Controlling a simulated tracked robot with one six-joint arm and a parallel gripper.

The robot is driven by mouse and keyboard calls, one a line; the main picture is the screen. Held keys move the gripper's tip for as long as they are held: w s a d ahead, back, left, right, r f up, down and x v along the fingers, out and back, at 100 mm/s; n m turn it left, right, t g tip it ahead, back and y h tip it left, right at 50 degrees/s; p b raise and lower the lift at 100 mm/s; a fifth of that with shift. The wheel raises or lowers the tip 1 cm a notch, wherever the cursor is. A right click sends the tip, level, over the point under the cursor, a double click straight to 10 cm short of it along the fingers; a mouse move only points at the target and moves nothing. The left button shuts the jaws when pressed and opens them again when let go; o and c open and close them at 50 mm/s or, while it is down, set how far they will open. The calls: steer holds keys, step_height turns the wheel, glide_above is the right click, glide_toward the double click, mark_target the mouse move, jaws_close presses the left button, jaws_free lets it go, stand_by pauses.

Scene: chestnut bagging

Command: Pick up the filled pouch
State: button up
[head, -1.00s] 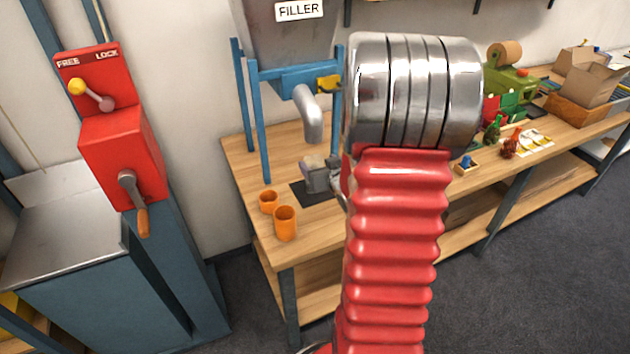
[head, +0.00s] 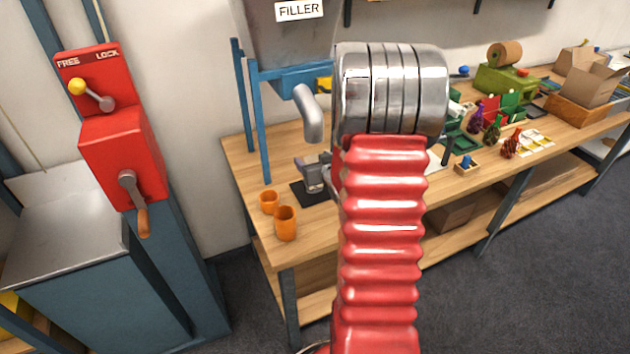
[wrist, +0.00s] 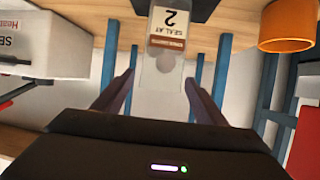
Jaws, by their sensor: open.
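The pouch (wrist: 169,43) shows in the wrist view, upside down in the picture. It has a white label reading "SEAL AT 2", a brown band and a pale grey part. My gripper (wrist: 160,78) is open, with its fingers to either side of the pouch's pale part and a visible gap on both sides. How deep the pouch sits between the fingers is hard to tell. In the head view a small grey shape stands over a dark mat (head: 300,197) below the filler spout (head: 309,113). My arm partly hides that spot, and the pouch cannot be made out there.
Two orange cups, one at the bench's front edge (head: 286,223) and one behind it (head: 269,201), stand left of the mat. One cup shows in the wrist view (wrist: 287,26), with a white box (wrist: 45,44) opposite. Blue filler posts (head: 262,125) stand close by.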

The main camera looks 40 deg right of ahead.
steer(key=shift+c, duration=0.2)
steer(key=c, duration=1.5)
steer(key=shift+o, duration=0.2)
